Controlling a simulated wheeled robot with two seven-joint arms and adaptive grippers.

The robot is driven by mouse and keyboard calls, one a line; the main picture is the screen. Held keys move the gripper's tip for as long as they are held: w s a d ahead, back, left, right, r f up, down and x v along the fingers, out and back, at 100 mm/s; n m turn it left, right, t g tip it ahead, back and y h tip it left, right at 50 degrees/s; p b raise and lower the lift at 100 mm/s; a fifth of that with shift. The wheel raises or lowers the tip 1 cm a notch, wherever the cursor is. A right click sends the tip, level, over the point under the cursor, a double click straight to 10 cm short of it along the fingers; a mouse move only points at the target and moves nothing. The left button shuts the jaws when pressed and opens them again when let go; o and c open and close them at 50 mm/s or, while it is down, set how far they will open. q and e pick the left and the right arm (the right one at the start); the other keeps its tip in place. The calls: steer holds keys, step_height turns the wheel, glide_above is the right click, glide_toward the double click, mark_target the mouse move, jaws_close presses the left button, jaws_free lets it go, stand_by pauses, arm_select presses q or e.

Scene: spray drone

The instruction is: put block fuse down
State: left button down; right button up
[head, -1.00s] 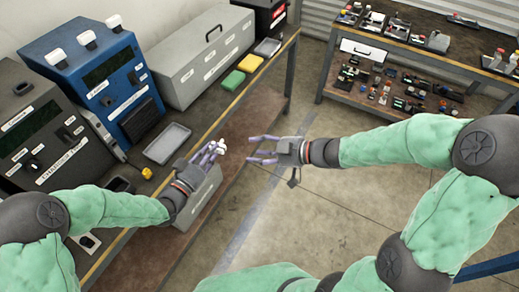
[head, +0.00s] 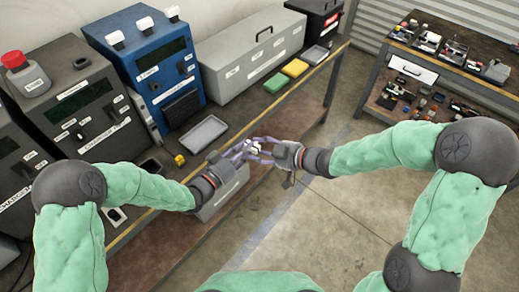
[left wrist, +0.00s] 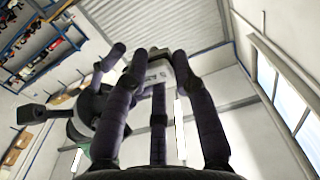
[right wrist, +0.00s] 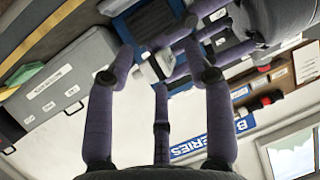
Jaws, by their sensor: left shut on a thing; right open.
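The block fuse (head: 253,148) is a small white piece held in the fingers of my left gripper (head: 240,152), above the front edge of the workbench. In the left wrist view the white block (left wrist: 158,72) with dark lettering sits between the purple fingertips. My right gripper (head: 262,150) is open, with its fingers around or beside the same piece; I cannot tell whether they touch it. In the right wrist view the block (right wrist: 157,65) appears just beyond the open right fingers. The fingers partly hide it.
Charger units (head: 75,105) and a long grey case (head: 250,55) line the back. A second table (head: 460,60) with parts stands at the right.

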steer(key=shift+w+a+f, duration=0.15)
steer(key=shift+a, duration=0.1)
steer(key=c, duration=1)
steer(key=o, duration=1)
arm_select(q)
steer(key=w+d+f+m+g+h, duration=0.3)
steer(key=w+f+m+g+h, duration=0.1)
steer(key=f+g, duration=0.1)
steer(key=shift+w+f+m+g, duration=0.25)
steer(key=shift+f+m+g, duration=0.05)
steer(key=shift+f, duration=0.05)
arm_select(e)
steer(key=v, duration=1.2)
